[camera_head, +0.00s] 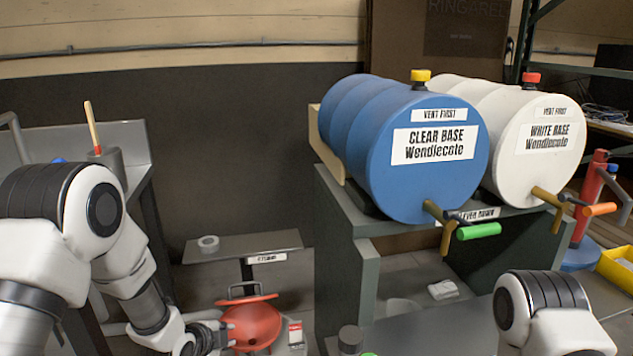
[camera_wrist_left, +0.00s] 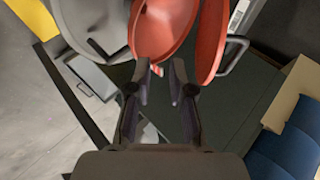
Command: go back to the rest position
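My left arm comes in from the left and reaches down to the bottom of the head view. Its gripper is mostly hidden there, beside a red rounded vessel (camera_head: 252,325) with a handle on top.
A blue drum (camera_head: 425,175) and a white drum (camera_head: 535,160) lie on a grey stand (camera_head: 365,235), their taps facing front. A small shelf (camera_head: 235,245) holds a tape roll (camera_head: 208,243). A yellow bin (camera_head: 615,268) is far right. A grey round part (camera_wrist_left: 95,25) is near my left gripper.

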